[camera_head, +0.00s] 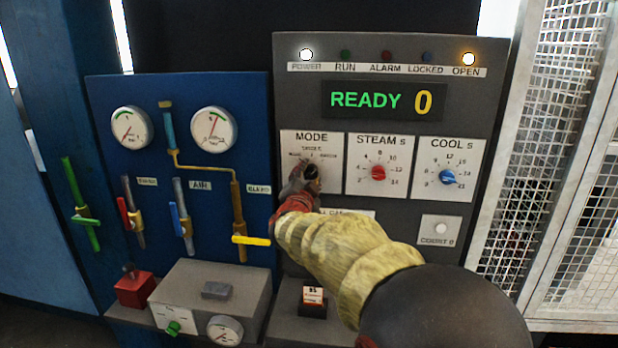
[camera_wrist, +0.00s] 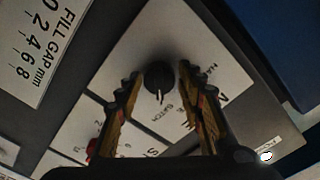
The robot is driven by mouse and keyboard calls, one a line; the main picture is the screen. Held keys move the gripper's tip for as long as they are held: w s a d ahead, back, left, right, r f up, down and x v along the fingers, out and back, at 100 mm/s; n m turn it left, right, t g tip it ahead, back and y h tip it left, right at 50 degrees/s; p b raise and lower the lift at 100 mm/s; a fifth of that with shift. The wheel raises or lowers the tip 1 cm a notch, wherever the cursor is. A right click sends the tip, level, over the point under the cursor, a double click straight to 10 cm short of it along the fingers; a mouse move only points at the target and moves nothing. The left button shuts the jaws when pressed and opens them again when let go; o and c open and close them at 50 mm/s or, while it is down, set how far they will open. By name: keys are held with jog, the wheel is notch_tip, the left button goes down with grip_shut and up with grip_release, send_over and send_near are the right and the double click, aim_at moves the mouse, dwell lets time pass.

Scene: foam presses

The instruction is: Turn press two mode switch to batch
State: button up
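The mode switch is a round black knob (camera_wrist: 159,77) on a white plate headed MODE (camera_head: 312,140), on the grey press panel. In the wrist view its pale pointer mark faces down the picture, toward a small middle label that seems to read BATCH. My gripper (camera_wrist: 160,75) has one finger on each side of the knob, with a narrow gap showing on both sides. In the head view my gripper (camera_head: 306,182) is at the knob and hides most of it.
The display (camera_head: 382,101) reads READY 0. The POWER lamp (camera_head: 306,54) and OPEN lamp (camera_head: 469,59) are lit. A red steam knob (camera_head: 378,172) and blue cool knob (camera_head: 447,176) sit to the right. A blue gauge panel (camera_head: 180,90) stands left, a mesh fence (camera_head: 560,110) right.

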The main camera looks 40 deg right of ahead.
jog(key=shift+o, duration=1.2)
jog(key=shift+a, duration=0.1)
jog(key=v, duration=1.1)
jog(key=shift+s+a, duration=0.3)
